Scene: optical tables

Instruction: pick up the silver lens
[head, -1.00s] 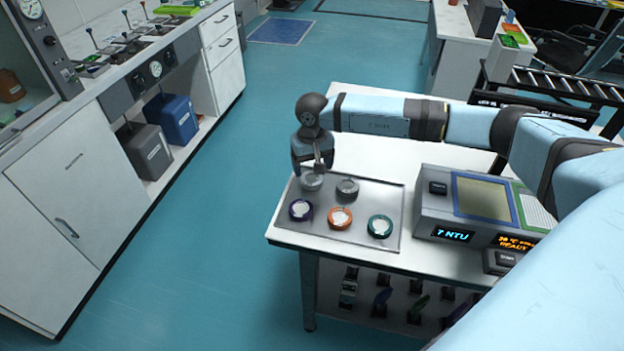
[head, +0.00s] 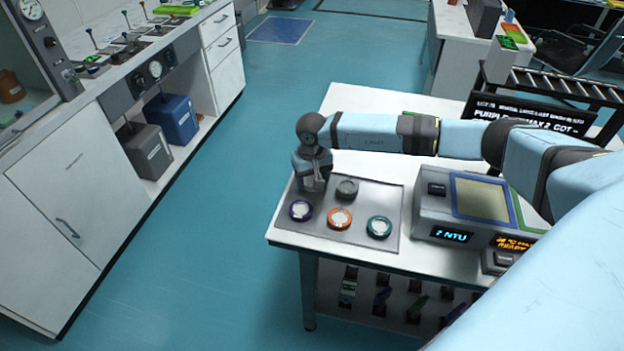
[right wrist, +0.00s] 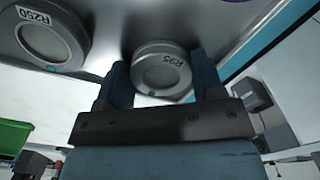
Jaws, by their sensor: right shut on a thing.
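The silver lens (right wrist: 163,72), marked R95, is between the two fingers of my right gripper (right wrist: 160,85) in the right wrist view. The gripper is shut on it. In the head view my right gripper (head: 313,184) points down at the back left of the metal tray (head: 388,198) and hides most or all of this lens. Whether the lens still touches the tray I cannot tell. A darker grey lens (head: 347,188), marked R250 in the right wrist view (right wrist: 48,40), sits just right of the gripper. My left gripper is not in view.
An instrument with lit displays (head: 470,200) stands right of the tray. A black sign (head: 530,112) stands behind. The floor left of the table is clear.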

